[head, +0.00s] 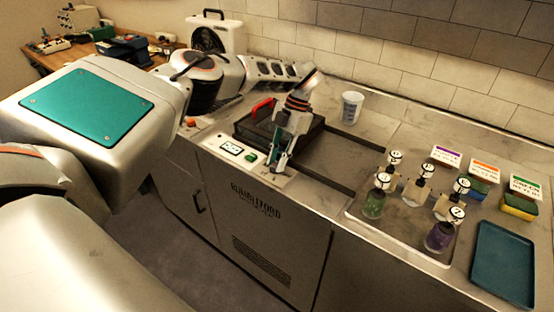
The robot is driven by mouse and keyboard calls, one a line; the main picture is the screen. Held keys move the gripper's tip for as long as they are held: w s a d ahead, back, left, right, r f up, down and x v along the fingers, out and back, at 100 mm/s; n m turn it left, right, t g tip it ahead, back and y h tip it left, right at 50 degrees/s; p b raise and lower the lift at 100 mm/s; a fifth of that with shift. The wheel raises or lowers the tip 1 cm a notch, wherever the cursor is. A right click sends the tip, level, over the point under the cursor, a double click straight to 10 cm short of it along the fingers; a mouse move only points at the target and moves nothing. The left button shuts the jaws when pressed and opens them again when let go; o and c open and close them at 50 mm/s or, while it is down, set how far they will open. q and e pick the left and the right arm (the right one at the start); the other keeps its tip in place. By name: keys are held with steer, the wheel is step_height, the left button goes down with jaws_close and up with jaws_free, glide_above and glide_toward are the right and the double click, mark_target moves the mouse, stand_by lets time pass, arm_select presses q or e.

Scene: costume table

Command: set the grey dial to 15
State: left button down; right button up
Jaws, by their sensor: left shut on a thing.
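My left gripper (279,162) points down at the right part of the white control panel (262,169) on the counter's front edge. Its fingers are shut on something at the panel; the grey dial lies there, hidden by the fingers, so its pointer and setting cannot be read. Left of the gripper, the panel has a small display (232,148), too small to read, and a green button (250,156). My right gripper is not in view.
A dark tray with a red handle (263,108) stands behind the gripper. Several labelled bottles stand on a tray (398,243) at right, near sponges (518,207) and a blue tray (503,264). The counter between is partly clear.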

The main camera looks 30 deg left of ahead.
arm_select(q)
steer(key=m+y, duration=0.1)
steer(key=m, duration=0.2)
steer(key=shift+d+t, duration=0.1)
steer(key=shift+t, duration=0.2)
steer(key=shift+s+m+t+y, duration=0.15)
steer(key=shift+m+t+y, duration=0.25)
steer(key=shift+m, duration=1)
steer(key=shift+d+m, duration=0.1)
steer(key=shift+m, duration=0.2)
steer(key=c, duration=1.8)
jaws_free()
